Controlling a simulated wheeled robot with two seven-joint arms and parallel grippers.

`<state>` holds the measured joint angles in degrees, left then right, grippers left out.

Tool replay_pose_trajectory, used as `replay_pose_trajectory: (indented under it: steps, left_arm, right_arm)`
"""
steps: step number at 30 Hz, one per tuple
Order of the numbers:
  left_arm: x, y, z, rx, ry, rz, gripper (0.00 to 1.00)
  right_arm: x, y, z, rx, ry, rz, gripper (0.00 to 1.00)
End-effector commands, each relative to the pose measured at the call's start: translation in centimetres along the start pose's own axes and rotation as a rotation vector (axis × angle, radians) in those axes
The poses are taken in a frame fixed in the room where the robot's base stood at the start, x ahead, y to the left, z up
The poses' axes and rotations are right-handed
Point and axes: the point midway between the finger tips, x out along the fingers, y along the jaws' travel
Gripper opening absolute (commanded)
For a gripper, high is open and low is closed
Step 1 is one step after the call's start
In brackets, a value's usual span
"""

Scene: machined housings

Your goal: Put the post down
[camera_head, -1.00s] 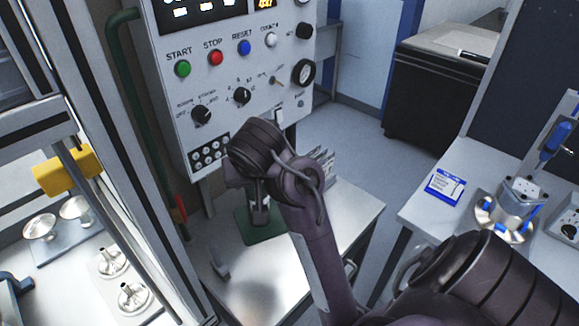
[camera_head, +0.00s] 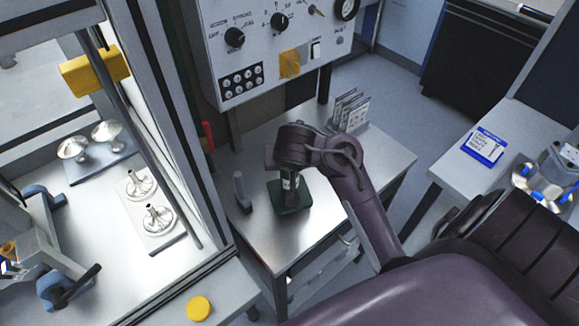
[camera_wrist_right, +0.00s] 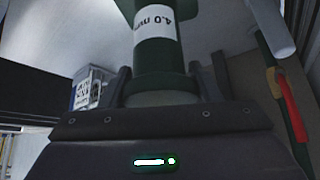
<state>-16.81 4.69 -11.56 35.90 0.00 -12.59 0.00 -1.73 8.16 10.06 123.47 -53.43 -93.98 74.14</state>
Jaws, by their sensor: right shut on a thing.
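The post (camera_head: 290,200) is dark green with a square base and a white label band. Its base appears to rest on the small metal table (camera_head: 262,232), below the control panel. In the right wrist view the post (camera_wrist_right: 155,60) runs between my fingers, and its label reads "4.0" followed by partly cut-off letters. My right gripper (camera_head: 288,180) is shut around the post; in the wrist view the gripper (camera_wrist_right: 165,88) has a finger on each side of it. The wrist hides the post's upper part in the head view. My left gripper is not in view.
A grey peg-like piece (camera_head: 241,190) stands left of the post. A rack of cards (camera_head: 350,110) stands behind it at the right. The control panel (camera_head: 262,42) overhangs the table's back. A red-handled item (camera_head: 207,138) hangs at the left. The table's front is clear.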

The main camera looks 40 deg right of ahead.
Motion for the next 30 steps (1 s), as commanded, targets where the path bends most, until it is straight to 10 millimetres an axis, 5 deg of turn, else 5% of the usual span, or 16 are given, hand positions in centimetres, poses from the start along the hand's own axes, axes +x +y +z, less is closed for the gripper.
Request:
replay_pose_trajectory:
  steps: [8,21,22,26,30]
  left_arm:
    - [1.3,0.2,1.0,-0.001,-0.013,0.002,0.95]
    - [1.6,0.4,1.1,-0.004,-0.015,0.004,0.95]
    - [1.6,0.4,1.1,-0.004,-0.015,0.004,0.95]
    - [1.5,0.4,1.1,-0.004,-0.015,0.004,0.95]
    - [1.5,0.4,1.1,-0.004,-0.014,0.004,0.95]
  right_arm:
    - [2.9,0.1,1.8,-0.003,0.002,0.002,0.0]
    - [3.3,0.0,2.1,0.0,0.002,0.0,0.0]
    - [3.3,0.0,2.2,-0.001,-0.002,0.001,0.59]
    - [3.3,0.0,2.2,-0.001,-0.002,0.001,0.76]
    - [3.3,0.0,2.2,-0.002,-0.002,0.001,0.79]
